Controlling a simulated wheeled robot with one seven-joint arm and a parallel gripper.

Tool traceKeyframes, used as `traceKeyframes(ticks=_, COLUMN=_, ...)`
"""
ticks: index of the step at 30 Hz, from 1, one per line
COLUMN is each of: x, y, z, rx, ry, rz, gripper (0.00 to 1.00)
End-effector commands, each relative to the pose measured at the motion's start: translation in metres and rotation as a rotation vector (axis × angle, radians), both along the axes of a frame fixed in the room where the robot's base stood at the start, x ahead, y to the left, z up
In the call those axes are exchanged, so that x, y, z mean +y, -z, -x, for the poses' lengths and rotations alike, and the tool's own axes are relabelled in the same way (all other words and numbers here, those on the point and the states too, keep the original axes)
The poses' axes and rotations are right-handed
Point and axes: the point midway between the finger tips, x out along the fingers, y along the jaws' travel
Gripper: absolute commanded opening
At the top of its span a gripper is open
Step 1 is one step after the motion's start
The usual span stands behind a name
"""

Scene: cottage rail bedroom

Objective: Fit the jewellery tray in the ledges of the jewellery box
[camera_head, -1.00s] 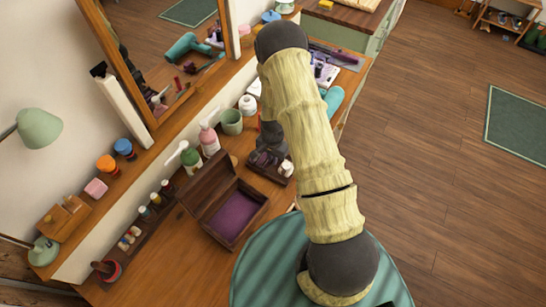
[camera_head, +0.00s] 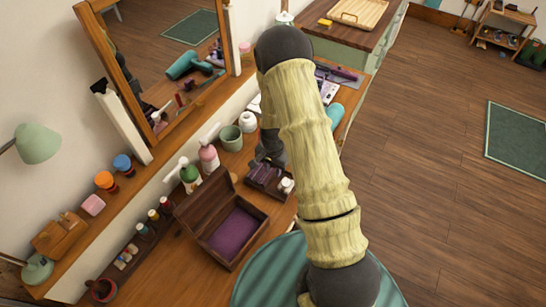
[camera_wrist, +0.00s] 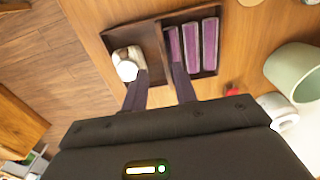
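The jewellery box (camera_head: 258,250) is dark wood with a purple lining. It stands open on the dressing table, with its lid tilted up on the left side. The jewellery tray (camera_head: 257,183) is a dark tray just beyond the box, outside it. In the wrist view the tray (camera_wrist: 160,52) shows purple padded strips on one side and a white item on the other, with a divider between. My gripper (camera_wrist: 160,70) is open, its two fingers apart over the tray, one on each side of the divider line. Contact cannot be told. In the head view my gripper (camera_head: 268,158) is partly hidden behind my arm.
A pink bottle (camera_head: 208,156), a green bottle (camera_head: 190,175) and a green cup (camera_head: 231,138) stand close behind the box and tray. Several small bottles line the back rack. A mirror (camera_head: 160,70) leans behind. A striped teal stool (camera_head: 265,272) is in front.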

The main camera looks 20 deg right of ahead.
Motion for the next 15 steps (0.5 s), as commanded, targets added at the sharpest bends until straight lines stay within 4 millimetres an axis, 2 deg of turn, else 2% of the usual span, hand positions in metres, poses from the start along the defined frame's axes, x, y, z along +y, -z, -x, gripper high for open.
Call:
traceKeyframes(ticks=9, x=0.0, y=-0.048, z=0.0, rx=-0.003, ry=0.0, rz=0.0, gripper=0.28)
traceKeyframes(ticks=15, x=0.0, y=-0.073, z=0.0, rx=-0.001, ry=-0.001, rz=0.0, gripper=0.28)
